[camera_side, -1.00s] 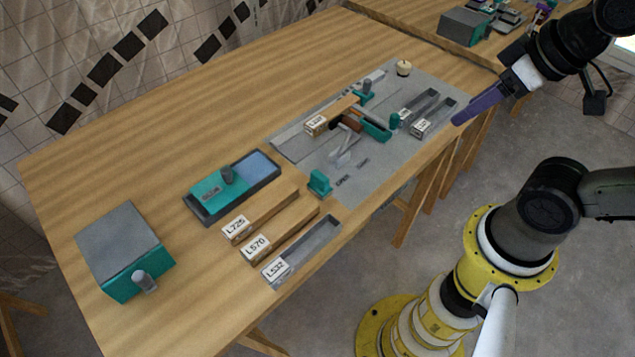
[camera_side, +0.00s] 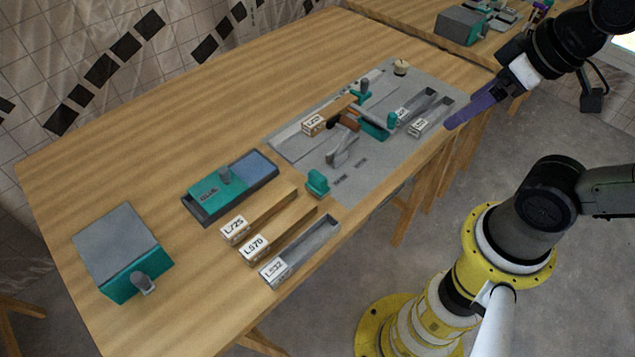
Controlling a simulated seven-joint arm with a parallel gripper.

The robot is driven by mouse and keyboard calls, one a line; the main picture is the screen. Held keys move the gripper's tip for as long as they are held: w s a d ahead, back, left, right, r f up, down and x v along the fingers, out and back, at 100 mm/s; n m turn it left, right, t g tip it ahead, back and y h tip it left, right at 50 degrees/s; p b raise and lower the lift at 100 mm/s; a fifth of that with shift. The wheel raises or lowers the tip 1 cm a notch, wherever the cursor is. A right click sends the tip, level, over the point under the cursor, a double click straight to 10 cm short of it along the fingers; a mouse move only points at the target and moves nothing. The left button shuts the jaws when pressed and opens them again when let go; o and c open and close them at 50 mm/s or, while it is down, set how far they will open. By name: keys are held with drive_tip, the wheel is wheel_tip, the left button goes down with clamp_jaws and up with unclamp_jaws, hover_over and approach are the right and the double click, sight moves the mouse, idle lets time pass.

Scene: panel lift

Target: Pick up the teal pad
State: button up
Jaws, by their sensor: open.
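Several teal pieces are in view, and I cannot tell for certain which is the teal pad. A flat teal plate with a grey knob (camera_side: 212,192) sits in a dark tray with a blue patch (camera_side: 257,164), left of centre on the table. A small teal block (camera_side: 317,182) stands at the front left of the grey mat (camera_side: 385,172). Another teal piece (camera_side: 374,131) lies mid-mat, beside the grey metal part (camera_side: 342,150). My gripper (camera_side: 452,124), with purple fingers, is open at the mat's right edge, apart from all these pieces. The gap between its fingers is hard to see.
Labelled slots L725 (camera_side: 264,214), L570 (camera_side: 283,231) and L532 (camera_side: 312,246) lie at the front edge. A grey and teal box (camera_side: 118,245) with a knob stands at the left. The back of the wooden table (camera_side: 215,110) is clear. A second table is behind right.

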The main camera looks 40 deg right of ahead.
drive_tip(key=w+r+n, duration=0.3)
drive_tip(key=n, duration=0.2)
drive_tip(key=n+g, duration=0.5)
drive_tip(key=n, duration=0.8)
hover_over(318, 175)
wheel_tip(318, 175, down, 12)
drive_tip(key=shift+g, duration=0.3)
wheel_tip(318, 175, down, 10)
drive_tip(key=shift+w+a+f, duration=0.1)
drive_tip(key=shift+f, duration=2.9)
